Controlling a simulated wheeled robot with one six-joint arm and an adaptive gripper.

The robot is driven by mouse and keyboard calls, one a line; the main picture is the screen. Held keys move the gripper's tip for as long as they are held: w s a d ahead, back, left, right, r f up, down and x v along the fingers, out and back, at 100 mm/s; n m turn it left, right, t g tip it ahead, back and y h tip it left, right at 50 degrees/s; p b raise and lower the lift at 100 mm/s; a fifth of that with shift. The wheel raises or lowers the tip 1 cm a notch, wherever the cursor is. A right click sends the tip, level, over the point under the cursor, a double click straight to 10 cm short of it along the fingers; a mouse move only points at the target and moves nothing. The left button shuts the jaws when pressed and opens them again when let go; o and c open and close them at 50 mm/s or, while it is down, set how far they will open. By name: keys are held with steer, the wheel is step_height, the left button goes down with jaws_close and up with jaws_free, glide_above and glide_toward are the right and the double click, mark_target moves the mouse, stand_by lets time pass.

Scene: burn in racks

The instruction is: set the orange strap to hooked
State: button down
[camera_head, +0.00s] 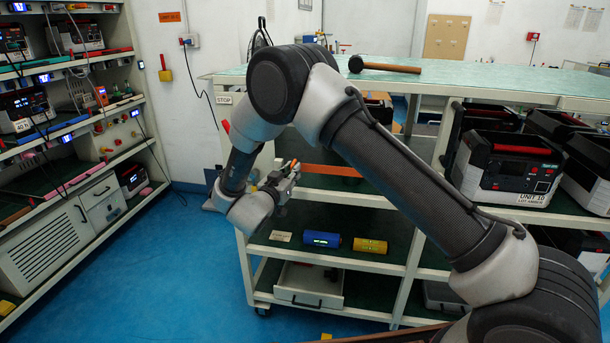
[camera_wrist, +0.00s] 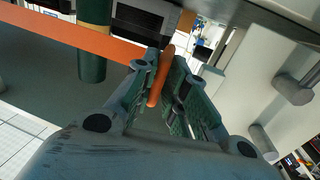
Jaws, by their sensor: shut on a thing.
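The orange strap (camera_head: 332,170) runs across the opening under the bench's top in the head view. In the wrist view the strap (camera_wrist: 70,37) stretches from the left edge, past a dark green post (camera_wrist: 93,42), towards my gripper. My gripper (camera_head: 291,171) is at the strap's left end in the head view. In the wrist view my gripper's fingers (camera_wrist: 162,78) are shut on an orange end piece of the strap (camera_wrist: 161,76). The fingers hide part of this end. I cannot tell whether it sits on a hook.
The bench (camera_head: 470,82) has a mallet (camera_head: 384,66) on top. Blue (camera_head: 321,239) and yellow (camera_head: 370,245) cylinders lie on its lower shelf. A test unit (camera_head: 508,167) stands at right. A rack (camera_head: 70,150) with instruments fills the left. The blue floor between is clear.

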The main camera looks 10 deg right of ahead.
steer(key=shift+w+a+f, duration=0.1)
steer(key=shift+w+a, duration=0.15)
steer(key=shift+a, duration=0.55)
steer(key=shift+w+a+r, duration=0.1)
steer(key=shift+w+a, duration=0.1)
steer(key=shift+a, duration=0.65)
steer(key=shift+w+a+f, duration=0.1)
steer(key=shift+w+a, duration=0.15)
steer(key=shift+a, duration=0.55)
steer(key=c, duration=1.5)
jaws_free()
steer(key=shift+a, duration=0.1)
glide_toward(281, 167)
steer(key=v, duration=0.5)
steer(key=shift+s+a, duration=0.2)
